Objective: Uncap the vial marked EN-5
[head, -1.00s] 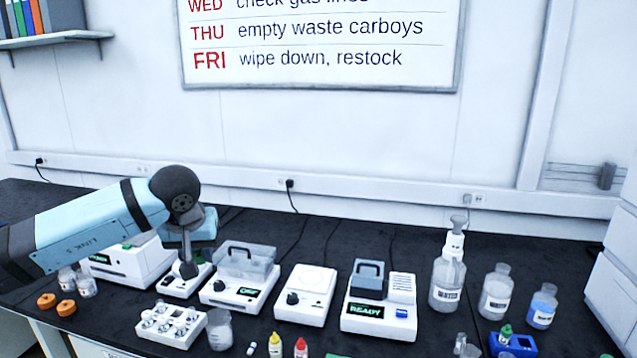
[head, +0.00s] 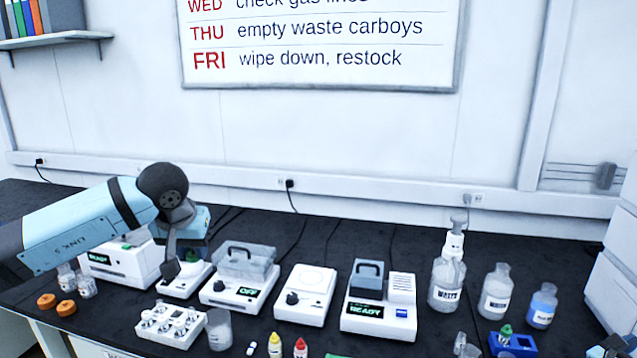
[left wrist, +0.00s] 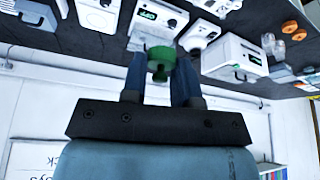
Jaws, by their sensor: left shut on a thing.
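My left gripper (left wrist: 160,80) is shut on a green cap (left wrist: 160,58), which shows between its fingertips in the left wrist view. I cannot see a vial body on the cap there. In the head view the left gripper (head: 180,262) hangs above or beside a small white device (head: 183,282). A bit of green shows by its fingers there. No EN-5 marking is readable, so I cannot tell which vial is the marked one. A green-topped item (head: 506,330) stands in a blue holder (head: 513,345) at the lower right.
White bench machines (head: 238,292) stand in a row, one with a READY display (head: 366,310). A white rack (head: 170,320) is in front. Orange rings (head: 66,307) lie at left, and bottles (head: 496,295) stand at right. A grey shape enters the lower right corner, unclear.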

